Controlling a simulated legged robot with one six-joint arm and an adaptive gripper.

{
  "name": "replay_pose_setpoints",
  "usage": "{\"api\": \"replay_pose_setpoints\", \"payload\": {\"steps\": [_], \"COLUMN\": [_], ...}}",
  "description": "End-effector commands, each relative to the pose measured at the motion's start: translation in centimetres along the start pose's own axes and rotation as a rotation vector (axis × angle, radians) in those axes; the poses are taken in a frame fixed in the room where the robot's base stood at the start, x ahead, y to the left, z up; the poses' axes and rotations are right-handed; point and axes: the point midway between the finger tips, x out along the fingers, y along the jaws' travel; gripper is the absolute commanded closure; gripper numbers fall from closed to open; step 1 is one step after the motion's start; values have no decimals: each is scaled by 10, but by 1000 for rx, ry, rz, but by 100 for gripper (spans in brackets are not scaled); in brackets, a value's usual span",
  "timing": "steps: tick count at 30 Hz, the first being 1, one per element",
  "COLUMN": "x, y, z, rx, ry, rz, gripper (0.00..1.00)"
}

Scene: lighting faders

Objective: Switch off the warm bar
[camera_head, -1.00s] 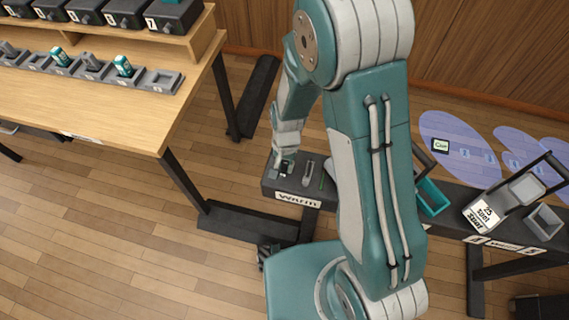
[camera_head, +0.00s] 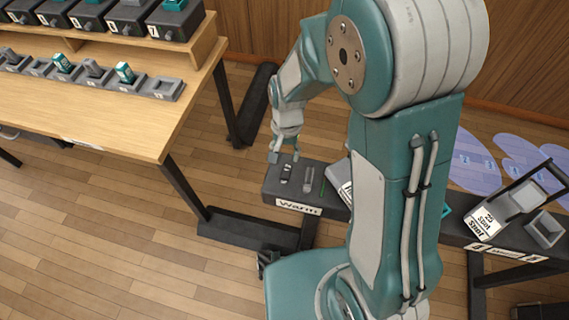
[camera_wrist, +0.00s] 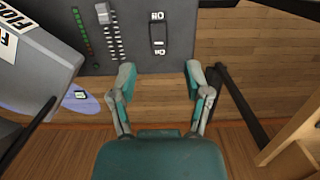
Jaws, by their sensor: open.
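The warm bar is a dark fixture (camera_head: 335,207) with a white "Warm" label (camera_head: 298,207) on its front. On its top are a rocker switch (camera_head: 286,172), a grey slider (camera_head: 308,180) and a thin green light strip (camera_head: 322,187). In the wrist view the switch (camera_wrist: 158,34) stands at top centre, with small white labels at both ends. The slider knob (camera_wrist: 103,13) and light row (camera_wrist: 82,32) are left of it. My gripper (camera_head: 283,156) is open and empty, just beyond the switch; its fingertips (camera_wrist: 160,72) are apart from it at the panel's edge.
A grey box with a printed label (camera_wrist: 35,55) stands left of the panel in the wrist view. Right of my arm are a grey spotlight (camera_head: 520,195) and an empty grey holder (camera_head: 545,228). A wooden table (camera_head: 100,110) with several modules stands at left.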

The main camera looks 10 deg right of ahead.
Motion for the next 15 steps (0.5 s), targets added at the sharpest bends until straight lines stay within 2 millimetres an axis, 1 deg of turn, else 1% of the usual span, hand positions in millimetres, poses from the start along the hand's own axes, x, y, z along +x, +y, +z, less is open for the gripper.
{"api": "replay_pose_setpoints", "payload": {"steps": [1, 3, 6, 9, 15], "x": [-10, -20, -28, -32, -32], "y": [0, -1, -1, 0, 0], "z": [-1, -1, 0, 0, 0], "rx": [0, 0, 0, 0, 0], "ry": [4, 3, 1, -1, -1], "rz": [-3, -2, 0, 1, 1], "gripper": [37, 37, 37, 37, 37]}}
